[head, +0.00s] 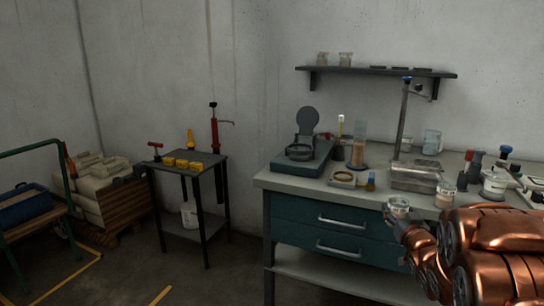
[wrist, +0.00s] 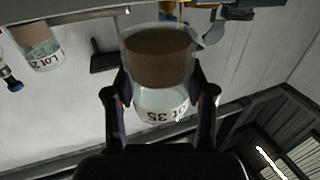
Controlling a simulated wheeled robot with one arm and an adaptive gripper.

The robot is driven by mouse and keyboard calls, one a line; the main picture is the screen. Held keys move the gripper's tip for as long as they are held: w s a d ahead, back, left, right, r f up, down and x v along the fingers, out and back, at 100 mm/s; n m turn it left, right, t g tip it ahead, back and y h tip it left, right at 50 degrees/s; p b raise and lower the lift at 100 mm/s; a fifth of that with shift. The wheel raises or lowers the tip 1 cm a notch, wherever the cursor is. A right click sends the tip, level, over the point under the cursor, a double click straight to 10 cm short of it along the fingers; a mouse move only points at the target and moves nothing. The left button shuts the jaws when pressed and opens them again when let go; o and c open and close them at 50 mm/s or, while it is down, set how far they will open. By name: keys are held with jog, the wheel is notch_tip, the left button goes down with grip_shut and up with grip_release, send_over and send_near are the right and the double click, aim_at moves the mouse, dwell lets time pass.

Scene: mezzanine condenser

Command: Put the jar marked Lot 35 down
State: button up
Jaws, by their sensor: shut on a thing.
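The jar marked Lot 35 (wrist: 158,62) is a clear jar with brown contents and a white label, seen close up in the wrist view. My gripper (wrist: 160,98) is shut on it, one finger on each side. In the head view the held jar (head: 399,205) is at the front edge of the grey workbench (head: 320,187), in front of a metal box. My gripper (head: 400,222) is partly hidden by the arm there. I cannot tell whether the jar touches the bench.
Another jar, its label starting "Lot 2" (wrist: 42,55), shows in the wrist view. Bare benchtop shows at the front left.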

jog(key=w+a+y, duration=0.1)
jog(key=w+a, duration=0.3)
jog(key=a, duration=0.5)
jog(key=w+a, duration=0.4)
jog(key=a, duration=0.4)
notch_tip(320, 180, up, 16)
jog(key=p, duration=1.6)
jog(key=shift+s+r+n, duration=0.15)
jog(key=shift+n, duration=0.25)
jog(key=shift+d, duration=0.1)
